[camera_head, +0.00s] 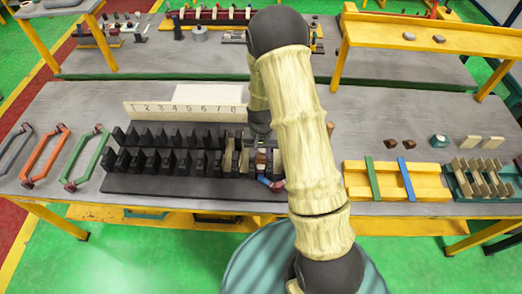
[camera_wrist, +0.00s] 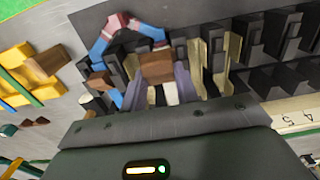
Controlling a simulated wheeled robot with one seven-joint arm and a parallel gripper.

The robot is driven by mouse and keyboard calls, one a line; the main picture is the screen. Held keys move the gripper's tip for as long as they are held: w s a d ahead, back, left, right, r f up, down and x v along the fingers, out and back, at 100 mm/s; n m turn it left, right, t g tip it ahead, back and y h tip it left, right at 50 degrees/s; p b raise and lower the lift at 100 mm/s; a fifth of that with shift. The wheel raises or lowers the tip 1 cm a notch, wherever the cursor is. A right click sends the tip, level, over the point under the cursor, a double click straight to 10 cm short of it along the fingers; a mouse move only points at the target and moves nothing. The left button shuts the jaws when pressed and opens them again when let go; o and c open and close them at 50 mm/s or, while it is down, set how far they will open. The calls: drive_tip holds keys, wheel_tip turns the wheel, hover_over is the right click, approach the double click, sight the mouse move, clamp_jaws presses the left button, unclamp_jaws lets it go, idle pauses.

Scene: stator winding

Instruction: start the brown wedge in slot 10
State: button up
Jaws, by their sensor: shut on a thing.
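The brown wedge (camera_wrist: 158,66) is held between the two grey fingers of my gripper (camera_wrist: 158,86) in the wrist view. It also shows as a small brown patch (camera_head: 262,160) below my wrist in the head view. The black toothed stator (camera_head: 175,184) lies on the bench, and the wedge is over its right end, among the teeth. A coil with blue sides and red corners (camera_wrist: 123,38) sits close beside the wedge at that end. Slot 10's number is not readable. I cannot tell whether the wedge touches the slot, as its lower end is hidden.
A white number strip (camera_head: 150,109) stands behind the stator. Cream liners (camera_wrist: 232,48) stand in nearby slots. Two loose brown pieces (camera_head: 391,142) lie to the right, behind a yellow fixture (camera_head: 358,182). My arm covers the middle.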

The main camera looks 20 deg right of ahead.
drive_tip(key=shift+s+a+f, duration=0.1)
drive_tip(key=shift+f, duration=0.05)
drive_tip(key=shift+f+b, duration=0.5)
drive_tip(key=shift+f, duration=0.1)
drive_tip(key=shift+f+b, duration=1.85)
drive_tip(key=shift+f, duration=0.8)
drive_tip(key=shift+f, duration=0.1)
drive_tip(key=shift+w+d, duration=0.25)
drive_tip(key=shift+w, duration=0.6)
drive_tip(key=o, duration=1)
drive_tip(key=shift+o, duration=0.2)
drive_tip(key=shift+w, duration=0.1)
